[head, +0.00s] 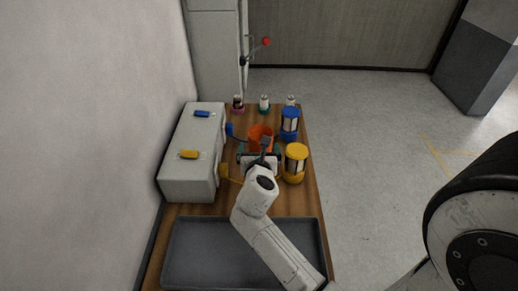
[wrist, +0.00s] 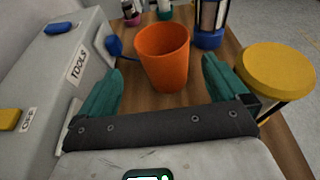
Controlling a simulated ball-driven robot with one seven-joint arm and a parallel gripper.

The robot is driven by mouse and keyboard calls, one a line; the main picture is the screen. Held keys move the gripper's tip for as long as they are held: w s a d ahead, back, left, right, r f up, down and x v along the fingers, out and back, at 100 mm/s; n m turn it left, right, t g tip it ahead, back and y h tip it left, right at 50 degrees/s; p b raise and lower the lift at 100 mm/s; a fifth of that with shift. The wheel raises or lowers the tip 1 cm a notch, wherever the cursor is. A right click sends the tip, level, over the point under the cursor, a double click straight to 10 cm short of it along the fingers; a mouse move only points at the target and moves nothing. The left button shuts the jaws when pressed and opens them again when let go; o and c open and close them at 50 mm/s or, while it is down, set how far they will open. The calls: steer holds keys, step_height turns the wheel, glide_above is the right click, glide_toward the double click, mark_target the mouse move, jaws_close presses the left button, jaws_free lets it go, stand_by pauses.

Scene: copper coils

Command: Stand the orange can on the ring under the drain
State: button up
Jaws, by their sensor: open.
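The orange can (head: 261,131) stands upright and open-topped on the wooden table, beside the grey box. In the wrist view the can (wrist: 163,58) is straight ahead, just past and between the teal fingers. My gripper (head: 262,151) is open, with the can's near side close to the fingertips. In the wrist view my gripper (wrist: 161,80) has clear space on both sides of the can, and I see no contact. I cannot make out the ring or clearly identify the drain.
A grey box (head: 174,178) labelled TOOLS, with blue and yellow parts, borders the left. A yellow-lidded canister (head: 296,163) and a blue canister (head: 290,124) stand to the right. Several small bottles (head: 264,103) stand behind. A grey tray (head: 190,252) lies in front.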

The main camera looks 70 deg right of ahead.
mark_target(260, 131)
steer(key=shift+x, duration=5.4)
steer(key=shift+s, duration=0.2)
steer(key=shift+c, duration=0.3)
